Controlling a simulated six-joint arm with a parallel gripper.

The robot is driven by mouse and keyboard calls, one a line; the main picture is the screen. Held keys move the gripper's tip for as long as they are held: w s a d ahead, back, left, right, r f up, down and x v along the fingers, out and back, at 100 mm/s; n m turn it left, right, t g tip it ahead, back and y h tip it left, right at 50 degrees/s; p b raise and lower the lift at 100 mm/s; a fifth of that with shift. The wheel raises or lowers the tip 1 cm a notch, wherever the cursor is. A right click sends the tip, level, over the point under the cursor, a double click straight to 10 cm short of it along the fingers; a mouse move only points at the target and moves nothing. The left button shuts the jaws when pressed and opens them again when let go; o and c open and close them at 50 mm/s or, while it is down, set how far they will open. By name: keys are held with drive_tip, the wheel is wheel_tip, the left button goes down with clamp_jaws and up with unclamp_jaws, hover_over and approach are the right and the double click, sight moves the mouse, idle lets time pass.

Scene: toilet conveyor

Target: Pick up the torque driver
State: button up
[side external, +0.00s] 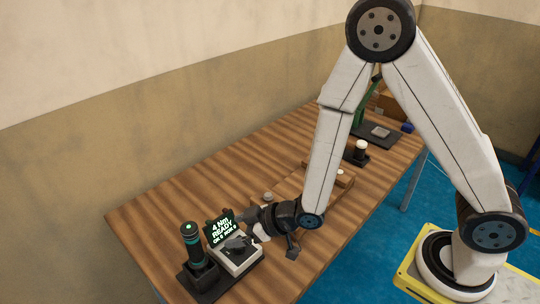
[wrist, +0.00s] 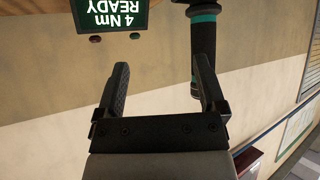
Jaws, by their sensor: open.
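The torque driver (side external: 191,241) is black with teal bands and a small green light on top. It stands upright in a dark holder (side external: 200,279) at the near left end of the bench. In the wrist view the driver (wrist: 207,38) hangs upside down at upper right, its lower visible part overlapped by the right finger. My gripper (wrist: 160,64) is open with nothing between its fingers. In the side view it is low over the bench, to the right of the driver and apart from it; its fingertips are hard to make out.
A controller with a lit "4 Nm READY" display (side external: 222,228) stands between the driver and my gripper; the display also shows in the wrist view (wrist: 110,14). Bare wooden bench (side external: 190,197) lies behind. Farther along are a wooden block, a white-topped item (side external: 361,147) and a dark pad (side external: 380,135).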

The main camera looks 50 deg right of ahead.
sight(196, 252)
drive_tip(key=shift+w+a+f+n+t+y, duration=0.15)
drive_tip(key=shift+a+f+n+y, duration=0.25)
drive_tip(key=shift+a, duration=0.6)
drive_tip(key=shift+a+f+n+t+y, duration=0.1)
drive_tip(key=shift+a+f+y, duration=0.15)
drive_tip(key=shift+a+y, duration=0.6)
drive_tip(key=shift+w+a+f+n+t+y, duration=0.15)
drive_tip(key=shift+a+f+n+y, duration=0.15)
drive_tip(key=shift+a, duration=0.9)
drive_tip(key=shift+x, duration=2.6)
drive_tip(key=shift+r, duration=0.1)
drive_tip(key=shift+w+r, duration=0.1)
clamp_jaws()
